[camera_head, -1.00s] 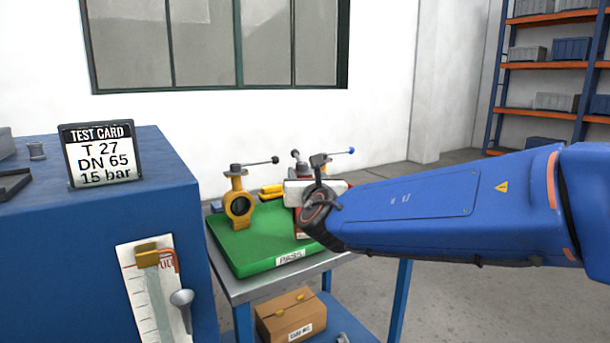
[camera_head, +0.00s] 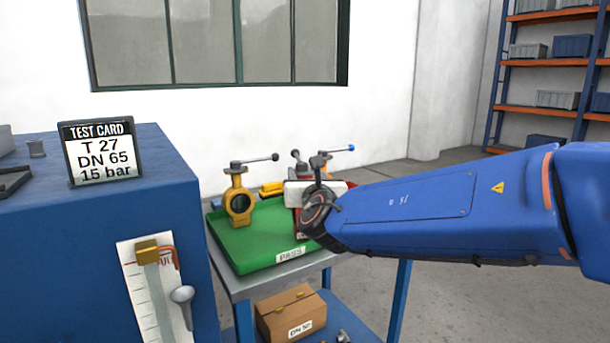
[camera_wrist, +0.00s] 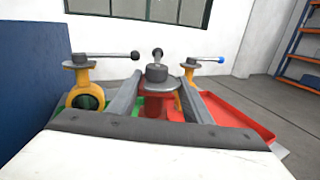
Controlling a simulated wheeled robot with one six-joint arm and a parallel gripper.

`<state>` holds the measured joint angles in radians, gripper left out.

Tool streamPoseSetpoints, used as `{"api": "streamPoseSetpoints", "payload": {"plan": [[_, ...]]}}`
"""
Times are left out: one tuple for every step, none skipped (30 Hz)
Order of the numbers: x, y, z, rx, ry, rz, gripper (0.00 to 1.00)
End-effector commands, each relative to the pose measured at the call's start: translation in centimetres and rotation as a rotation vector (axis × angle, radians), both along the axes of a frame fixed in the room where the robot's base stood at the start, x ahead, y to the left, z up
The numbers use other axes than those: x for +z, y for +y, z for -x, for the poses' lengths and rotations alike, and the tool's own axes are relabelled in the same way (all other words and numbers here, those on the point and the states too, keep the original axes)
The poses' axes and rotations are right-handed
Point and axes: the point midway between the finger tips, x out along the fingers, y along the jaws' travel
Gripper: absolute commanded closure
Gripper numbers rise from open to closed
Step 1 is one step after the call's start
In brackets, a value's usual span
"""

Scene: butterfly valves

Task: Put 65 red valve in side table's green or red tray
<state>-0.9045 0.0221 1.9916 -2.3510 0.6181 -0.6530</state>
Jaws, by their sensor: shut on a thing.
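My gripper (camera_wrist: 160,80) is shut on the red valve (camera_wrist: 153,108), with a finger on each side of its dark neck. The valve is upright, its dark-knobbed lever pointing away. In the head view my gripper (camera_head: 318,200) hides most of the red valve (camera_head: 300,228). The green tray (camera_head: 238,260), labelled PASS, lies on the side table (camera_head: 245,287). The valve is over or in its right part; contact with the tray floor is hidden. The red tray (camera_wrist: 240,119) lies to the right in the wrist view. The test card (camera_head: 100,155) reads T 27, DN 65, 15 bar.
A yellow valve with a black-tipped lever (camera_head: 239,203) stands in the green tray, left of my gripper. Another yellow valve with a blue-tipped lever (camera_wrist: 190,72) stands behind right. A blue cabinet (camera_head: 60,260) borders the left. A cardboard box (camera_head: 290,314) sits on the lower shelf.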

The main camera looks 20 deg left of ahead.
Motion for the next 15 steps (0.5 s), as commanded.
{"api": "streamPoseSetpoints", "payload": {"plan": [[0.26, -0.03, 0.01, -0.001, -0.004, -0.003, 0.91], [0.23, -0.03, 0.01, -0.001, -0.004, -0.003, 0.91], [0.19, -0.03, 0.00, -0.001, -0.004, -0.003, 0.91], [0.17, -0.03, 0.00, -0.001, -0.004, -0.003, 0.91], [0.15, -0.03, 0.01, -0.001, -0.004, -0.003, 0.91], [0.12, -0.03, 0.01, -0.001, -0.004, -0.003, 0.91], [0.09, -0.03, 0.01, -0.001, -0.004, -0.003, 0.91], [0.07, -0.04, 0.00, -0.001, -0.004, -0.003, 0.91], [0.04, -0.04, 0.00, -0.001, -0.004, -0.002, 0.91], [0.02, -0.04, 0.00, -0.001, -0.004, -0.002, 0.91], [-0.01, -0.04, 0.00, -0.001, -0.004, -0.002, 0.91], [-0.04, -0.03, 0.00, -0.001, -0.004, -0.002, 0.91], [-0.06, -0.03, 0.00, -0.001, -0.004, -0.002, 0.91], [-0.09, -0.03, 0.00, -0.001, -0.004, -0.002, 0.91], [-0.12, -0.03, 0.00, -0.001, -0.004, -0.002, 0.91]]}}
